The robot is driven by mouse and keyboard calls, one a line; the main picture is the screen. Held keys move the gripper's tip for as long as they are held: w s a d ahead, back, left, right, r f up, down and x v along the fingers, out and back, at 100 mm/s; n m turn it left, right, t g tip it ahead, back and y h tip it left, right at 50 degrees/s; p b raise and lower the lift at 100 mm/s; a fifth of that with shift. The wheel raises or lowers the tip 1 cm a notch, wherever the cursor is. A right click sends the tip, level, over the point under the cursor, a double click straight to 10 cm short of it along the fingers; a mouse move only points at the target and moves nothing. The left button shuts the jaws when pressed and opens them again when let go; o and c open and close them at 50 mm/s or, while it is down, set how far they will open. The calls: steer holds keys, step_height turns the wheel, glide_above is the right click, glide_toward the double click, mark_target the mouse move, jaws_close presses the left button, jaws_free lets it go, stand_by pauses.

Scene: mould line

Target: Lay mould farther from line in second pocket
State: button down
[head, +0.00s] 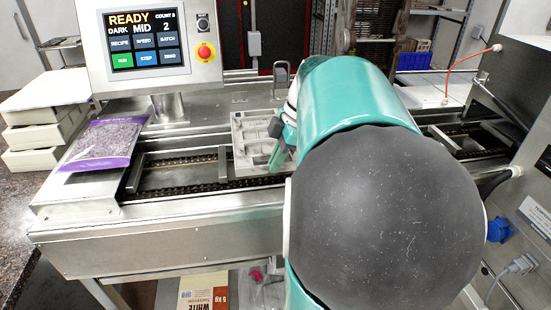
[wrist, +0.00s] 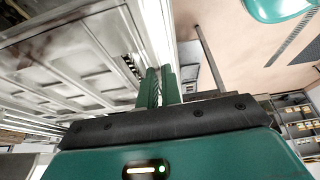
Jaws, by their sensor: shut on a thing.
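A pale grey mould (head: 238,142) with several shallow cavities is at my gripper, over the chain line in the head view. Its broad panelled face fills the left of the wrist view (wrist: 75,62). My gripper (head: 279,152) is shut on the mould's edge; its green fingers (wrist: 160,86) are close together in the wrist view. My arm hides the mould's right side in the head view. The line (head: 180,178) has chains and upright cross bars (head: 222,163) that part it into pockets. I cannot tell whether the mould touches the line. No second mould is clearly visible.
A purple-edged bag (head: 105,143) lies on the line's left end. A control panel (head: 150,48) reading READY stands behind it. Stacked white trays (head: 45,125) are at far left. The pocket left of the mould looks empty. A steel cabinet stands at right.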

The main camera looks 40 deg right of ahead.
steer(key=shift+f, duration=3.85)
steer(key=c, duration=1.5)
jaws_free()
steer(key=v, duration=1.4)
steer(key=shift+w+a, duration=0.1)
